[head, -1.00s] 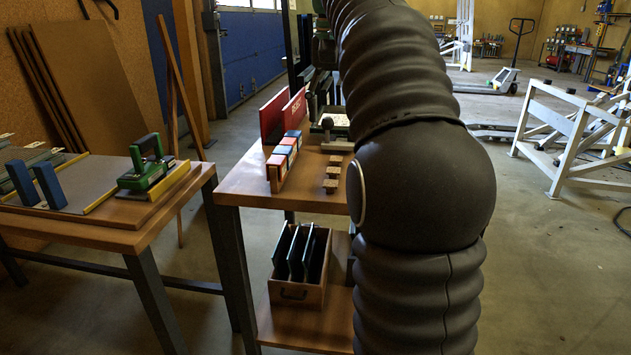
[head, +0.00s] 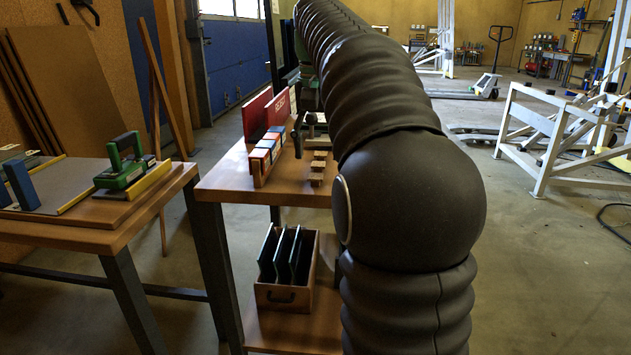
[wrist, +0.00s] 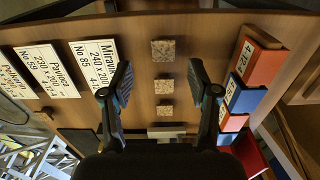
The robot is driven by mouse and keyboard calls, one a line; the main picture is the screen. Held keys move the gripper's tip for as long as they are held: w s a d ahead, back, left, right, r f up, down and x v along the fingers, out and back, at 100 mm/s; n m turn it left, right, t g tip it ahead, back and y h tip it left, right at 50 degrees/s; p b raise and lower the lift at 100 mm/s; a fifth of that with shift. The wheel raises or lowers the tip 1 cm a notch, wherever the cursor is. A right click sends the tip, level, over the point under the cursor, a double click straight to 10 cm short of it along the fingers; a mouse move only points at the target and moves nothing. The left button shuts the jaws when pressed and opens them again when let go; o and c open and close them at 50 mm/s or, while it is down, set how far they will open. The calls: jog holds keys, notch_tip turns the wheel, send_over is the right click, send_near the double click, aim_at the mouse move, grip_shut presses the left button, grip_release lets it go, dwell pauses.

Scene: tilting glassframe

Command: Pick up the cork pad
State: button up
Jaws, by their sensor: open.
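Three small speckled brown cork pads lie in a row on the wooden table. In the wrist view they are an upper pad (wrist: 163,50), a middle pad (wrist: 164,86) and a lower pad (wrist: 164,109). The head view also shows the row beside my arm, with its nearest pad (head: 315,180). My gripper (wrist: 160,78) is open and empty. Its two dark fingers stand to either side of the row in the wrist view, apart from the pads. I cannot tell its exact height above the table.
Orange and blue labelled boxes (wrist: 247,92) stand right of the pads in the wrist view. White printed cards (wrist: 93,64) lie to the left. A wooden crate with dark panels (head: 286,296) sits on the lower shelf. Another table (head: 86,226) stands at the left.

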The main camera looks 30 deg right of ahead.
aim_at(316, 176)
jog(key=shift+w+a+f+b, duration=0.15)
jog(key=shift+f+b, duration=0.35)
jog(key=shift+f, duration=1.45)
jog(key=shift+f, duration=0.25)
jog(key=c, duration=0.8)
